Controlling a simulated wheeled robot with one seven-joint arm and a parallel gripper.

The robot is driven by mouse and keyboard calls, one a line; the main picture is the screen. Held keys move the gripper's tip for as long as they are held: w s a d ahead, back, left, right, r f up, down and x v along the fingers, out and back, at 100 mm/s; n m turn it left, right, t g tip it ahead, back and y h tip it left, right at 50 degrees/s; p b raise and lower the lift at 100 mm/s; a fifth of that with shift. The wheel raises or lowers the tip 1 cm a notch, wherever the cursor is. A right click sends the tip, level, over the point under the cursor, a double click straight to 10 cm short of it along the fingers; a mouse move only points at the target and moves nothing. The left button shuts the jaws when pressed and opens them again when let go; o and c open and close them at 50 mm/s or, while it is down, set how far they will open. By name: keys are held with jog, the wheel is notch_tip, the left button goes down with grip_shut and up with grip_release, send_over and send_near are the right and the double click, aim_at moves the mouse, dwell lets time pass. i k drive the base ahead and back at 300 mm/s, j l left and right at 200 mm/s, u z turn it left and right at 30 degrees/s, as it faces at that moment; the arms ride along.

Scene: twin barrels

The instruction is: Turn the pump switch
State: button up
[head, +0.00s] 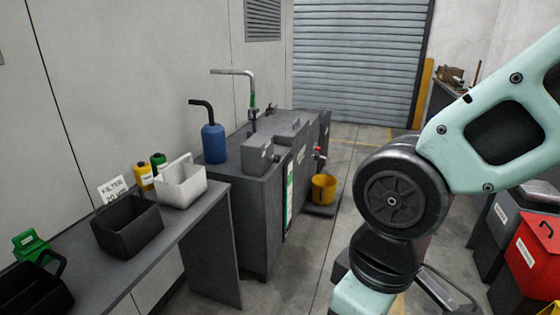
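A dark grey cabinet (255,225) stands against the wall left of centre. A grey box (257,155) sits on its top, with a small dark knob (277,158) on its right side. This may be the pump switch; it is too small to tell its position. A metal pipe (252,95) with a bent spout rises behind the box. My arm fills the right side of the picture, well apart from the cabinet. My gripper is not in view.
A blue canister (214,143) stands at the cabinet's left end. A bench (165,238) in front holds black and white caddies and small bottles. A yellow bucket (324,188) stands by the cabinet. A red bin (537,258) is at right.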

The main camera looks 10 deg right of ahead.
aim_at(276, 159)
jog(key=i+l, duration=0.25)
jog(key=i, duration=0.2)
jog(key=i+l+z, duration=0.1)
jog(key=i+l, duration=0.4)
jog(key=i, duration=0.35)
jog(key=i+l+z, duration=0.1)
jog(key=i+l, duration=0.15)
jog(key=i, duration=0.2)
jog(key=i+l, duration=0.2)
jog(key=i, duration=0.25)
jog(key=z, duration=0.05)
